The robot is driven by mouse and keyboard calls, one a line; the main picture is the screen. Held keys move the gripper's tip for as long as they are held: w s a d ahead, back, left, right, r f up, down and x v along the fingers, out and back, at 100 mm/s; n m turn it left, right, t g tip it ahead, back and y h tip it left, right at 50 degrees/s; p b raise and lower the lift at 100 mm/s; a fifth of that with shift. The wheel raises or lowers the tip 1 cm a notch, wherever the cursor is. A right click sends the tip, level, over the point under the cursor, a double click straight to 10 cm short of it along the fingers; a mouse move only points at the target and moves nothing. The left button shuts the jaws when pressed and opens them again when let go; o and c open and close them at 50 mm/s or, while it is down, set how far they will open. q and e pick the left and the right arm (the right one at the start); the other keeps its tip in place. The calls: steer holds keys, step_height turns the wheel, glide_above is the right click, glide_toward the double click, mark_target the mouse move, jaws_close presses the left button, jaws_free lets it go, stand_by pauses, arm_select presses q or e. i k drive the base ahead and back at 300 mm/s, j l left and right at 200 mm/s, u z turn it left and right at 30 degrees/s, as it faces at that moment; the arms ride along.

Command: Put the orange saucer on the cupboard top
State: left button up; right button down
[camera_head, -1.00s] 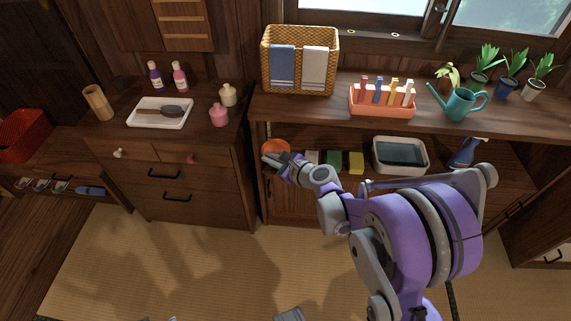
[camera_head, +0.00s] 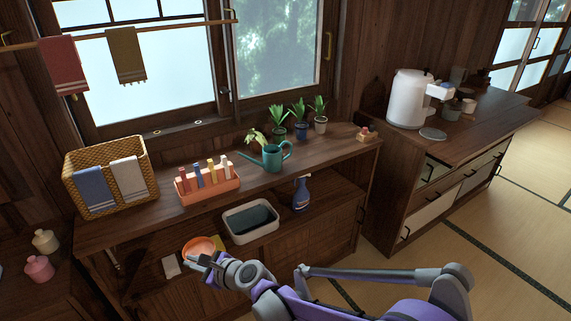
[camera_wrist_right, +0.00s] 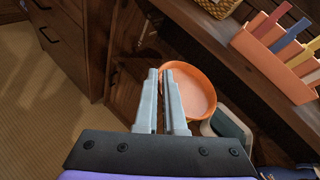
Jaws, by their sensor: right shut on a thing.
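The orange saucer (camera_head: 199,246) is in my right gripper (camera_head: 196,262), in front of the lower shelf of the window-side unit. My right gripper is shut on its rim. In the right wrist view the fingers (camera_wrist_right: 160,74) are close together at the saucer's left edge, and the saucer (camera_wrist_right: 192,95) shows its paler inside. A dark wooden cupboard (camera_head: 465,132) with pale door panels stands at the right; its top carries several things. The window-side unit also has a wooden top (camera_head: 150,216). My left gripper is not in view.
The window-side top holds a wicker basket (camera_head: 72,190), an orange holder (camera_head: 213,190), a teal watering can (camera_head: 272,158) and potted plants. A white tub (camera_head: 236,233) and blue spray bottle (camera_head: 301,195) are below. A white appliance (camera_head: 407,98) and grey disc (camera_head: 432,134) occupy the right cupboard top.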

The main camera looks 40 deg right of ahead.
mark_target(305, 155)
steer(key=l+z, duration=0.55)
steer(key=i+l, duration=0.1)
steer(key=l, duration=0.35)
steer(key=i+l, duration=0.15)
steer(key=l, duration=0.3)
